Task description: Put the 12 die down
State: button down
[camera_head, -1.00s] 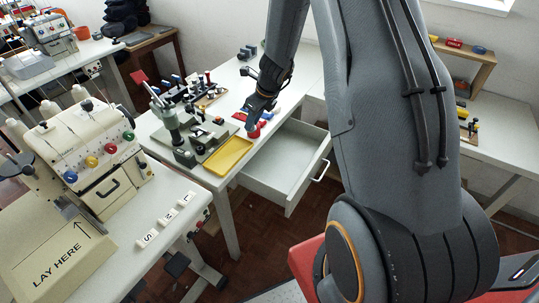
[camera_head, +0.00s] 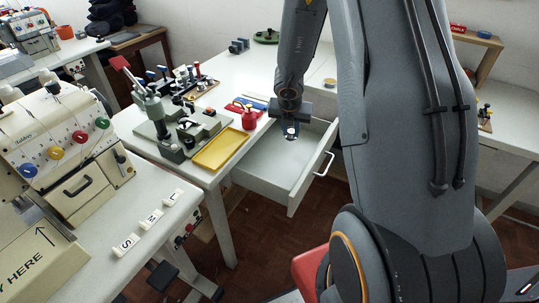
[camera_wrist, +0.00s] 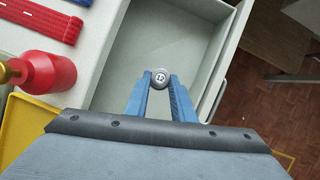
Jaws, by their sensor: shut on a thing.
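The 12 die (camera_wrist: 160,79) is a small round silver piece with a dark face marked 12. My gripper (camera_wrist: 160,84) is shut on it, with the die between the tips of the blue fingers in the wrist view. In the head view my gripper (camera_head: 290,128) is over the open drawer (camera_head: 268,168), and the die (camera_head: 291,134) shows as a small pale spot at its tip. The drawer floor under it looks empty. I cannot tell the exact height above the floor.
A red bottle (camera_head: 249,117) stands on the table left of the drawer, beside a yellow tray (camera_head: 220,149). A green press (camera_head: 155,118) stands further left. Red and blue strips (camera_head: 245,103) lie behind the bottle. The drawer's front handle (camera_head: 325,166) juts right.

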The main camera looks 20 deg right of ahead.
jog(key=shift+d+f, duration=0.1)
jog(key=shift+f, duration=0.25)
notch_tip(320, 180, down, 10)
jog(key=b, duration=0.7)
jog(key=shift+s+r+b, duration=0.1)
jog(key=shift+r+b, duration=0.15)
jog(key=shift+b, duration=0.05)
jog(key=shift+f, duration=0.15)
jog(key=c, duration=1.5)
grip_release()
jog(key=shift+r, duration=0.2)
